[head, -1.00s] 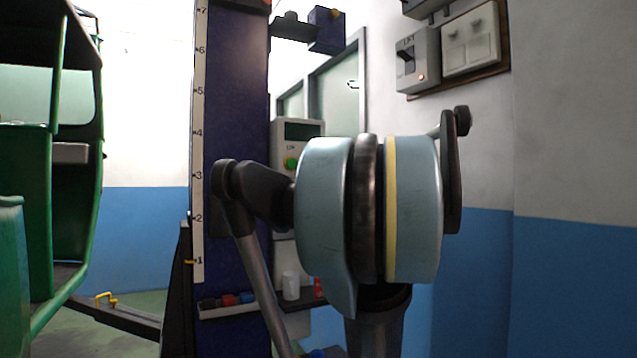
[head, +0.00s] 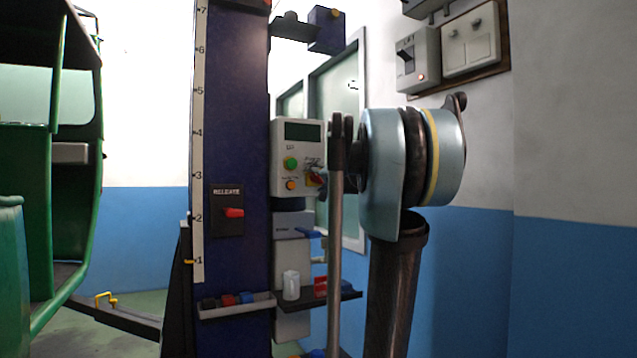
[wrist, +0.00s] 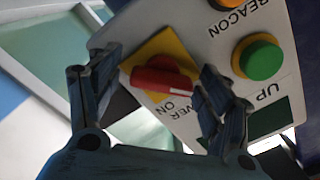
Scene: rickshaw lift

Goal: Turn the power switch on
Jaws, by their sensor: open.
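The power switch (wrist: 163,76) is a red rotary knob on a yellow square plate, beside the upside-down words POWER ON in the wrist view. Its handle lies nearly level across that picture. In the head view the switch (head: 315,179) shows small at the lower right of the grey control box (head: 283,150), partly covered by my arm. My gripper (wrist: 160,64) is open, with one blue-grey finger on each side of the knob in the wrist view. The right finger is close to the handle's end; I cannot tell whether it touches.
A green button (wrist: 262,61) marked UP and an orange BEACON button (head: 291,184) sit beside the switch. Left of the box, a dark blue column carries a red RELEASE lever (head: 233,212). A shelf (head: 345,294) with a white mug stands below. A green rickshaw (head: 30,170) is at left.

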